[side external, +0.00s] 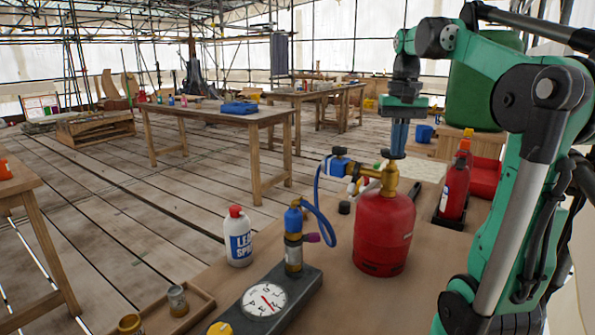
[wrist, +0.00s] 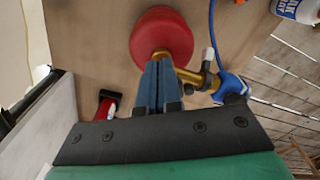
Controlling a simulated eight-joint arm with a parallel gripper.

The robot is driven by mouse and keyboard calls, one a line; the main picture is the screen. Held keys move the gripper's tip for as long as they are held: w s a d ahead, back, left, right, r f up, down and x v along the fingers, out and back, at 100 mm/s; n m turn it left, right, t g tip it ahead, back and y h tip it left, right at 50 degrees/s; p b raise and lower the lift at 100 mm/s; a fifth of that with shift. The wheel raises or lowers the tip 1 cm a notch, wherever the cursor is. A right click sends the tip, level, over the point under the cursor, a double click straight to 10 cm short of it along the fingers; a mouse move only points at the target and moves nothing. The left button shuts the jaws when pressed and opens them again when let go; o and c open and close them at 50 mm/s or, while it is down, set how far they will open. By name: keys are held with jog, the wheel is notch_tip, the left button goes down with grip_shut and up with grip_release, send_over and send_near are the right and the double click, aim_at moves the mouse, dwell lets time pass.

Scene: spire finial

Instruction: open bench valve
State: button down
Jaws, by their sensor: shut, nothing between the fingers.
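A brass bench valve with a blue top (side external: 293,240) and a purple knob (side external: 313,237) stands on a dark box with a round gauge (side external: 265,300). A blue hose (side external: 328,222) links it to a blue regulator (side external: 341,166) at the red gas cylinder (side external: 384,235). The cylinder's brass valve (side external: 389,180) is on top. My gripper (side external: 397,156) points down, fingers together and empty, just above this brass valve; I cannot tell if it touches. In the wrist view, the blue fingers (wrist: 158,66) overlap the cylinder (wrist: 161,35), with the regulator (wrist: 231,87) to the right.
A white spray can with a red cap (side external: 238,238) stands left of the valve. Small jars (side external: 177,300) sit in a wooden tray at the front left.

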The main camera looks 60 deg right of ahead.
jog(key=shift+f, duration=0.65)
jog(key=shift+w+d, duration=0.1)
jog(key=shift+d, duration=0.2)
jog(key=shift+s+d, duration=0.1)
jog(key=shift+s, duration=0.1)
dwell(0.4)
notch_tip(320, 180, up, 6)
jog(key=shift+s+a, duration=0.2)
jog(key=shift+a, duration=0.2)
dwell(0.4)
